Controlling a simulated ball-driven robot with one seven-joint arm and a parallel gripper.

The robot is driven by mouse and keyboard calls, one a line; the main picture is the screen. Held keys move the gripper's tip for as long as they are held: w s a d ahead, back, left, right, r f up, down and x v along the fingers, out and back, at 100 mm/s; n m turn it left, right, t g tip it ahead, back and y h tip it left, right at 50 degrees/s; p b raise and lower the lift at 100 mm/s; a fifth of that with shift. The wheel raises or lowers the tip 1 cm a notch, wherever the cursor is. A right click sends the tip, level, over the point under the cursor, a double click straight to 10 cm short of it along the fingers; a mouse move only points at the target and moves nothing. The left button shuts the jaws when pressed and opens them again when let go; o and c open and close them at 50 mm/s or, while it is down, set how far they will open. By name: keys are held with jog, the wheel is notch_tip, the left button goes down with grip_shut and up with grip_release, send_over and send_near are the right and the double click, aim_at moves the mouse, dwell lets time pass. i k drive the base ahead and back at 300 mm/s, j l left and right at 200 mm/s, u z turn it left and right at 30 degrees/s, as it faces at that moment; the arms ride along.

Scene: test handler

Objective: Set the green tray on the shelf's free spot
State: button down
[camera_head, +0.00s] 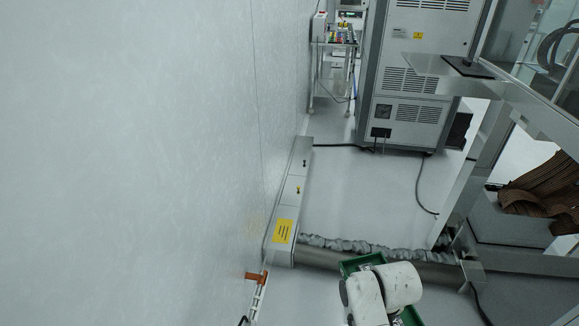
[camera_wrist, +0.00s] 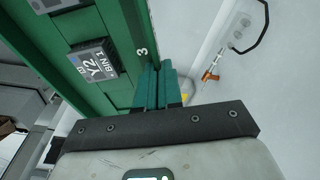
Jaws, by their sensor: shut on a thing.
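The green tray (camera_head: 360,263) shows at the bottom of the head view, partly covered by my white arm. In the wrist view the green tray (camera_wrist: 112,22) fills the upper left, with a dark label reading "Y2 BIN 1" and a white 3 near its edge. My gripper (camera_wrist: 158,72) is shut on the tray at that edge, its two fingers close together. In the head view my gripper is hidden behind the arm. I cannot make out a shelf with a free spot in either view.
A long grey metal duct (camera_head: 290,195) with a yellow label runs along the left wall. A grey cabinet (camera_head: 415,60) and a small cart (camera_head: 335,45) stand at the back. A metal frame (camera_head: 530,110) is on the right. The floor (camera_head: 370,200) between is mostly clear.

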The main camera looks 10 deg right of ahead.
aim_at(426, 63)
jog(key=i+l+z, duration=0.1)
jog(key=i+z, duration=0.15)
jog(key=i, duration=0.3)
jog(key=i+z, duration=0.25)
jog(key=i, duration=0.3)
jog(key=i+l+u, duration=0.1)
jog(key=i+u, duration=0.25)
jog(key=i, duration=1.05)
